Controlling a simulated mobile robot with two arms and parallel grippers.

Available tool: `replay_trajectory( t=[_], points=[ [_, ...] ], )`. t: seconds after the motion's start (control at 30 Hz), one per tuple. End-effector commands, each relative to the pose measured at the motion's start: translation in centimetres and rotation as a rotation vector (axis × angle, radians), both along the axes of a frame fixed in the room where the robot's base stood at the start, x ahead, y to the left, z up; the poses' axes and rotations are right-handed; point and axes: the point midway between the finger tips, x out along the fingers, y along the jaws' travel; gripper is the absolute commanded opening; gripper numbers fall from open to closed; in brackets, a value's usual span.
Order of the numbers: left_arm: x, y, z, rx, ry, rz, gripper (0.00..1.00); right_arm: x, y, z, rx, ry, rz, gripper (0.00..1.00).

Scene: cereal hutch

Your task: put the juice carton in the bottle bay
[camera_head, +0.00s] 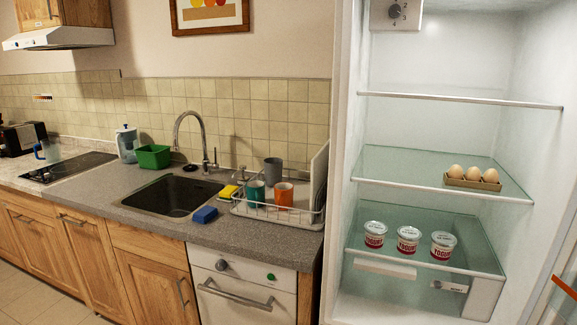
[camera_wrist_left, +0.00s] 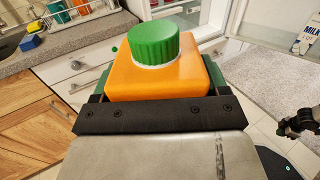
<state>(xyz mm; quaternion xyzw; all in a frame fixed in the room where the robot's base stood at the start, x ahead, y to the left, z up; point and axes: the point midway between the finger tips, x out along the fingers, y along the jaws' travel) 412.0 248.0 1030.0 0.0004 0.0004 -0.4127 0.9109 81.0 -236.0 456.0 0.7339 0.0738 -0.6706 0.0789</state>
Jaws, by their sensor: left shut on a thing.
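The juice carton (camera_wrist_left: 155,78), orange with a ribbed green cap (camera_wrist_left: 152,42), is in the left wrist view, its cap toward the top of the picture. My left gripper (camera_wrist_left: 157,92) is shut on it, with a finger at each side. The carton's lower part is hidden behind the gripper body. Neither carton nor left gripper shows in the head view. A dark part at the right edge of the left wrist view looks like my right gripper (camera_wrist_left: 298,124); its jaws are unclear. I cannot make out the bottle bay for certain.
The fridge stands open with glass shelves (camera_head: 410,182); eggs (camera_head: 472,176) sit on the middle one and yogurt pots (camera_head: 408,240) on the lower one. A milk carton (camera_wrist_left: 306,40) stands at upper right in the wrist view. A dish rack (camera_head: 275,212) is on the counter.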

Motion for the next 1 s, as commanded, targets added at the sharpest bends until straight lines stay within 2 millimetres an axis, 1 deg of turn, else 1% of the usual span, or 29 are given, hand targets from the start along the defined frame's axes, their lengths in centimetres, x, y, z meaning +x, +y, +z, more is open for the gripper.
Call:
replay_trajectory(
  t=[0.03, 0.2, 0.4, 0.57, 0.8, 1.0],
  points=[
    [-0.3, -0.5, 0.3, 0.0, -0.003, -0.003, 0.01, 0.0, -0.1, 0.0, -0.001, 0.0, 0.0, 0.0],
    [-1.0, -1.9, 0.5, -0.002, -0.003, 0.027, 0.01, 0.0, -0.1, 0.0, -0.001, 0.0, 0.0, 0.0],
    [-1.7, -2.7, 0.4, -0.003, -0.003, 0.124, 0.01, 0.0, -0.1, 0.0, -0.001, 0.0, 0.0, 0.0],
    [-2.0, -2.6, -0.1, -0.003, -0.001, 0.212, 0.01, 0.0, -0.1, 0.0, -0.001, 0.0, -0.001, 0.0],
    [-2.7, -1.5, -2.5, -0.008, 0.001, 0.396, 0.01, 0.0, 0.0, 0.0, -0.001, -0.001, -0.001, 0.0],
    [-3.2, -0.8, -4.1, -0.006, -0.001, 0.467, 0.01, 0.0, 0.1, 0.0, 0.001, -0.001, -0.002, 0.0]
  ],
)
